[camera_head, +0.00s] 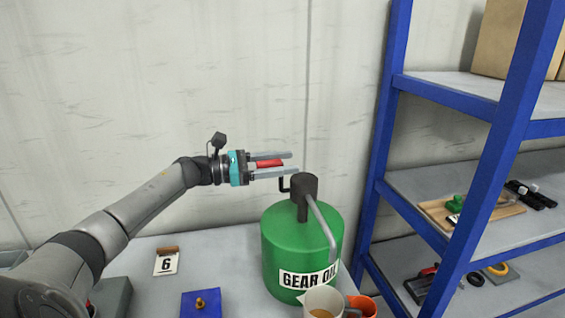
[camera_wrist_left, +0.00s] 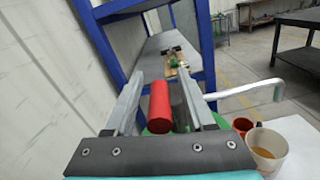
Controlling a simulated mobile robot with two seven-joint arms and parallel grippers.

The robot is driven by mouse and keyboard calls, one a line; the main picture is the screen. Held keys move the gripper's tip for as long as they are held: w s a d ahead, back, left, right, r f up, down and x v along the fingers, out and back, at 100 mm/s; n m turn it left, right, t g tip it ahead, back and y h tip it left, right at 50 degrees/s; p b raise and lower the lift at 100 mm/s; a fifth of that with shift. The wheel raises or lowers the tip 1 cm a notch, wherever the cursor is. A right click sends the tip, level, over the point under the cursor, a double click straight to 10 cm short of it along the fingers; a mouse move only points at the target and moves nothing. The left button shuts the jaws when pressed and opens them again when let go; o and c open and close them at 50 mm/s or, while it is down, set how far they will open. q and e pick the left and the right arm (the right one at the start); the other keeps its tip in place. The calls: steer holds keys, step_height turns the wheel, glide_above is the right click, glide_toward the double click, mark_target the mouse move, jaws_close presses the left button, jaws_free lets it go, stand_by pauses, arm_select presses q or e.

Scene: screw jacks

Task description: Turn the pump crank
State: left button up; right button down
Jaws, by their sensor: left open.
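The green gear oil drum (camera_head: 285,245) stands on the table with a dark pump head (camera_head: 304,187) and a grey spout pipe (camera_head: 323,228). A black crank arm (camera_head: 284,184) sticks out to the left of the pump head. Its red handle (camera_head: 269,163) shows between the fingers of my left gripper (camera_head: 290,163). In the left wrist view the red handle (camera_wrist_left: 160,108) lies between the two open fingers (camera_wrist_left: 165,95), with gaps beside it. The drum is mostly hidden there. My right gripper is in neither view.
A beige cup (camera_head: 322,302) and an orange cup (camera_head: 363,305) stand by the drum's front. A number 6 card (camera_head: 166,264) and a blue block (camera_head: 201,304) are on the table. A blue shelf rack (camera_head: 383,120) stands on the right; a wall is behind.

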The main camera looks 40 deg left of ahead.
arm_select(q)
jaws_close()
stand_by(1.3)
